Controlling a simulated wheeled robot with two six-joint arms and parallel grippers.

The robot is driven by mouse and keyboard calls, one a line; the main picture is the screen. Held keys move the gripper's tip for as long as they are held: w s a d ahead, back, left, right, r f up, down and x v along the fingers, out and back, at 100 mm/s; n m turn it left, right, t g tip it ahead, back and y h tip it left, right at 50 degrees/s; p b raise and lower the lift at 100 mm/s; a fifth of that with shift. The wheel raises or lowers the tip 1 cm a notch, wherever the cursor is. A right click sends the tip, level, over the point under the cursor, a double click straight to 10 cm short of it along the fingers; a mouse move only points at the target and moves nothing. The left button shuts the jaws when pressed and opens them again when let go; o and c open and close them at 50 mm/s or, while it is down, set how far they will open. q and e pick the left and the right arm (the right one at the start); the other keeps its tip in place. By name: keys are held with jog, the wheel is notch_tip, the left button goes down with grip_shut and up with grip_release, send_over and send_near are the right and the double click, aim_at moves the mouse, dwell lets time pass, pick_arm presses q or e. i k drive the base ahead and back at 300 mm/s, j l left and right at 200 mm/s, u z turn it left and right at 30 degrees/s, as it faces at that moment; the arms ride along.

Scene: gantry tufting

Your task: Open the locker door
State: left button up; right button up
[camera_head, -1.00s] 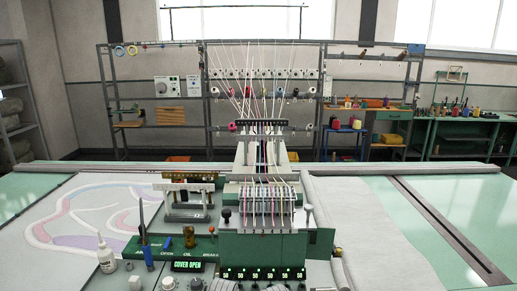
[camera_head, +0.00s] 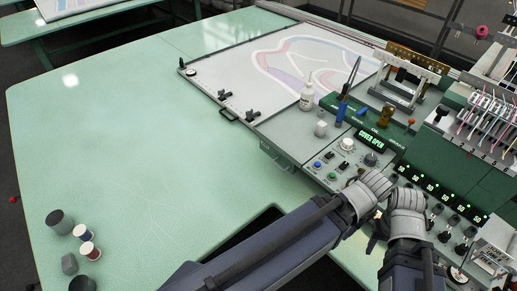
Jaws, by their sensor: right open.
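No locker or locker door can be made out in the head view. Dark blue arm links of mine (camera_head: 290,240) with grey joint housings (camera_head: 370,192) cross the lower right, in front of the control panel. My right gripper is open; its fingertips are hard to pick out among the links and panel knobs, and I see nothing held. My left gripper does not show clearly anywhere.
A large pale green table (camera_head: 130,150) is mostly bare. Several spools (camera_head: 88,251) stand at its near left corner. The tufting machine's green display (camera_head: 370,140) reads COVER OPEN.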

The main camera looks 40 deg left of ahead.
aim_at(289, 166)
jog(key=u, duration=1.15)
